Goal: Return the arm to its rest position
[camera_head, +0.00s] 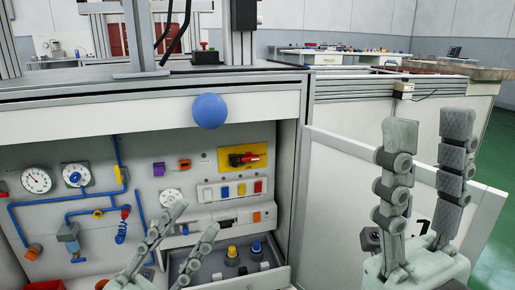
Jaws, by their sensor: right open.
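My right gripper (428,130) stands upright at the right, with its two grey fingers apart and nothing between them. It is in front of the white side panel. My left gripper (195,219) is low in the middle, in front of the cabinet's control panel. Its fingers point up and to the right, are apart and hold nothing visible. Most of both arms is out of view.
The panel (145,205) carries gauges, blue pipes and a red switch on a yellow plate (243,158). A grey box with knobs (233,257) sits below. Green floor (492,262) is clear at far right.

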